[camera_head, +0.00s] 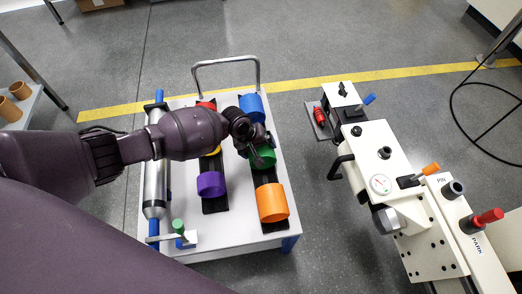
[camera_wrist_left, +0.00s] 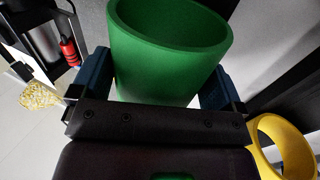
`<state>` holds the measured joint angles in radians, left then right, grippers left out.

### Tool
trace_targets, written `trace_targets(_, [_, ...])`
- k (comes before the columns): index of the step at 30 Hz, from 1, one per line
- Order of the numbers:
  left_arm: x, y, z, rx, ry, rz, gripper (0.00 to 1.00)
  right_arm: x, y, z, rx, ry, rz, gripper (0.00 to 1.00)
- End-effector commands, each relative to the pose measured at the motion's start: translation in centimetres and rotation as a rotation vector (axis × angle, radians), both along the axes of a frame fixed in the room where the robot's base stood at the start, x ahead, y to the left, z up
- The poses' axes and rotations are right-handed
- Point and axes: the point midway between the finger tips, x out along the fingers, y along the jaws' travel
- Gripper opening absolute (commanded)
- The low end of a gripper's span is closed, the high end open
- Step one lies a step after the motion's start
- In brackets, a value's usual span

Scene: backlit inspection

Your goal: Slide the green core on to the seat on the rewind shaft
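The green core (camera_head: 265,157) is a hollow cylinder in the right-hand black rack on the white cart, between a blue core and an orange core. My left gripper (camera_head: 257,150) is over it. In the left wrist view the green core (camera_wrist_left: 168,55) stands between the blue finger pads of my left gripper (camera_wrist_left: 158,85), which appear to touch it on both sides. Whether it is clear of the rack I cannot tell. A silver shaft (camera_head: 157,185) with blue ends lies along the cart's left side; I cannot tell if this is the rewind shaft. My right gripper is not in view.
The orange core (camera_head: 272,203), blue core (camera_head: 252,106) and purple core (camera_head: 211,184) are close by. A yellow core (camera_wrist_left: 283,148) shows in the wrist view. A white machine (camera_head: 405,195) with knobs and handles stands right of the cart, with a strip of floor between.

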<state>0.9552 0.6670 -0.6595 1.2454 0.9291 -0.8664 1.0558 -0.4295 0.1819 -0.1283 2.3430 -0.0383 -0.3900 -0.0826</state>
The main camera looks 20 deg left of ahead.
Motion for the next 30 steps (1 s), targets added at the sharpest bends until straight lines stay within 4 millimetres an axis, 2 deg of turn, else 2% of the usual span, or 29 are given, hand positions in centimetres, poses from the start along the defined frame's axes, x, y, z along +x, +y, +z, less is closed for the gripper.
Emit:
trace_targets(1, [0.0,0.0,0.0,-0.001,0.001,0.0,0.74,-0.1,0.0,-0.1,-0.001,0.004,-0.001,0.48])
trace_targets(3, [0.0,0.0,0.0,0.0,0.0,0.0,0.66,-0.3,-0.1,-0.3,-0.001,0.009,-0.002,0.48])
trace_targets(10, [0.0,0.0,0.1,-0.001,0.001,0.0,0.66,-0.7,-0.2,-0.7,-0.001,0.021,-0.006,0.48])
trace_targets(14, [0.1,0.0,1.3,-0.001,-0.004,0.0,0.66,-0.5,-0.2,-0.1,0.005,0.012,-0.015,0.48])
trace_targets(20, [0.5,-0.1,5.8,-0.002,-0.016,0.0,0.66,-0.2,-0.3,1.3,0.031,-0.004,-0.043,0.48])
trace_targets(30, [0.4,-0.1,14.6,-0.002,-0.015,0.001,0.66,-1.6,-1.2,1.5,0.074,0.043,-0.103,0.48])
